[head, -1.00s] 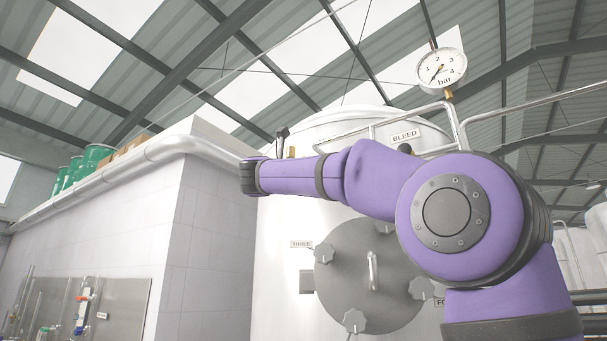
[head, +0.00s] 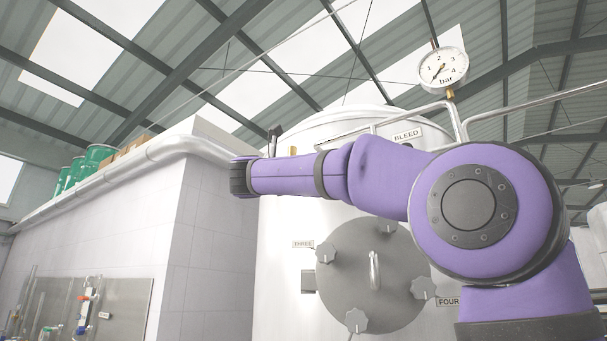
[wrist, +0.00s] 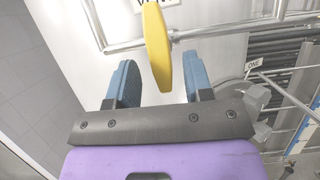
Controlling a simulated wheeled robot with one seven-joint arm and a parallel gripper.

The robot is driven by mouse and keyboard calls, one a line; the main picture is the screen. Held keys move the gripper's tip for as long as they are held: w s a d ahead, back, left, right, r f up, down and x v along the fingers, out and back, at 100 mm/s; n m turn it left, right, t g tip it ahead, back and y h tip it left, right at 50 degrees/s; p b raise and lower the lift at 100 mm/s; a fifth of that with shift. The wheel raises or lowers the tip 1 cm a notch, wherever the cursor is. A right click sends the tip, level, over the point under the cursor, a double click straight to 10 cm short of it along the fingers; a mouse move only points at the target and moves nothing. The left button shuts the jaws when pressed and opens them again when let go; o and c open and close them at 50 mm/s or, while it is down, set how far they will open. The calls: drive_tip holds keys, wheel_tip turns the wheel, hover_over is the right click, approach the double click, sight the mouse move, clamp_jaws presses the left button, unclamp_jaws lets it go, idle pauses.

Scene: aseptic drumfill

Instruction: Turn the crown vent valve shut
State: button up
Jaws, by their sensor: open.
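The yellow handle (wrist: 158,48) of a valve stands at the top middle of the wrist view, joined to a bright metal pipe (wrist: 210,33). A partly cut-off label is above it. My gripper (wrist: 160,82) is open, with one blue-grey finger on each side of the handle's lower end. There is a gap to both fingers, and I cannot tell how deep the handle sits between them. In the head view a small yellow piece (head: 292,150) shows just above my purple arm, probably the same handle. My fingers are not clearly seen there.
The pale tank (head: 275,250) carries a round grey plate (head: 345,290) with several knobs, below my arm. A pressure gauge (head: 443,67) and a BLEED label (head: 407,136) are at upper right. A white wall block (head: 205,240) with a thick pipe (head: 175,148) stands left.

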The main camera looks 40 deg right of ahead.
drive_tip(key=v, duration=0.7)
drive_tip(key=shift+a, duration=0.25)
drive_tip(key=shift+f, duration=0.1)
drive_tip(key=a+f+n+t+y, duration=0.25)
drive_tip(key=n+t+y, duration=0.4)
drive_tip(key=n, duration=0.55)
drive_tip(key=a+f+n+t+y, duration=0.1)
drive_tip(key=a+n+t+y, duration=0.35)
drive_tip(key=n+t, duration=0.5)
wheel_tip(320, 180, down, 16)
drive_tip(key=s+a+n+g+y, duration=0.2)
drive_tip(key=n+g+y, duration=0.3)
drive_tip(key=n+y, duration=0.9)
drive_tip(key=s+d+f+n+g+h, duration=0.1)
drive_tip(key=s+d+f+n+g, duration=0.1)
drive_tip(key=s+f+n+g, duration=0.2)
drive_tip(key=s+d+f+n+g+h, duration=0.1)
drive_tip(key=s+f+n+g, duration=0.4)
drive_tip(key=s+f, duration=0.5)
drive_tip(key=s+d+f+n+g+h, duration=0.1)
drive_tip(key=s+f+n+g, duration=0.3)
drive_tip(key=f, duration=1.2)
drive_tip(key=s+d+n, duration=0.1)
drive_tip(key=s, duration=0.2)
drive_tip(key=shift+d+n+g+h, duration=0.3)
drive_tip(key=shift+d+n+h, duration=0.05)
drive_tip(key=shift+h, duration=0.05)
